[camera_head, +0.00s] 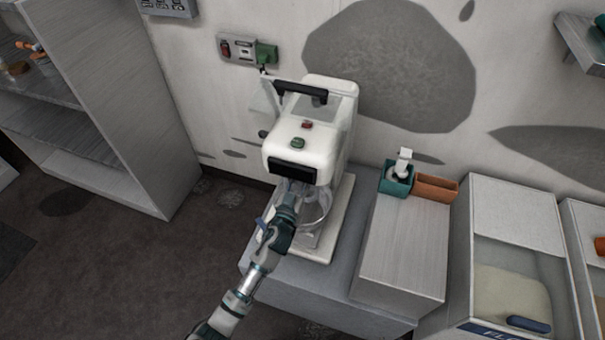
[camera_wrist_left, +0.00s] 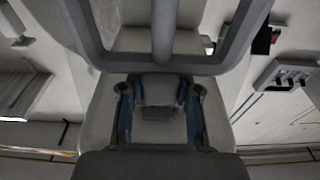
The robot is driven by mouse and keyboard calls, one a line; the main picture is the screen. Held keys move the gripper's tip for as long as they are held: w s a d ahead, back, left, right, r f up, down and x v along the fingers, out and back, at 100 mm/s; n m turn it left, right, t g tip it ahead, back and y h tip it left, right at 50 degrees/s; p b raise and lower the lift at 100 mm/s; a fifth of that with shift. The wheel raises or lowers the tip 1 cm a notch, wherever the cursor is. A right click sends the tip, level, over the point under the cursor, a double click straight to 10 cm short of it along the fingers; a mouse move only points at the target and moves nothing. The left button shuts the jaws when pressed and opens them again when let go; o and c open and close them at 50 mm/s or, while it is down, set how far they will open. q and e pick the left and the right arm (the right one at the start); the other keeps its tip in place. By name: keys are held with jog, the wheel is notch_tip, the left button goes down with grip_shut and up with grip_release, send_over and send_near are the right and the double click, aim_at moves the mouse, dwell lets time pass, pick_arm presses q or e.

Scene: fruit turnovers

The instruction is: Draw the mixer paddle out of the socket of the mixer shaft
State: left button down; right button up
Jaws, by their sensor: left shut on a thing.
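The white mixer (camera_head: 310,140) stands against the wall on a grey stand. Its head overhangs a bowl (camera_head: 318,208). My left gripper (camera_head: 285,212) reaches in under the mixer head, at the front of the bowl. In the left wrist view its two fingers (camera_wrist_left: 158,115) are closed in at the lower edge of a grey looped frame with a middle bar, which looks like the mixer paddle (camera_wrist_left: 163,38). My left gripper is shut on it. The shaft socket is hidden under the mixer head. My right gripper is in neither view.
Right of the mixer is a pale box-like counter (camera_head: 405,245) with a teal soap dispenser (camera_head: 397,180) and a brown tray (camera_head: 436,188). A flour bin (camera_head: 515,215) stands farther right. A shelf unit (camera_head: 110,110) is at left, with open floor (camera_head: 130,270) before it.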

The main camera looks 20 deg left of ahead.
pick_arm(q)
jog(key=s+p, duration=0.1)
jog(key=s, duration=0.4)
jog(key=shift+s+a+r, duration=0.1)
jog(key=shift+s+a, duration=0.05)
jog(key=shift+s, duration=0.2)
dwell(0.6)
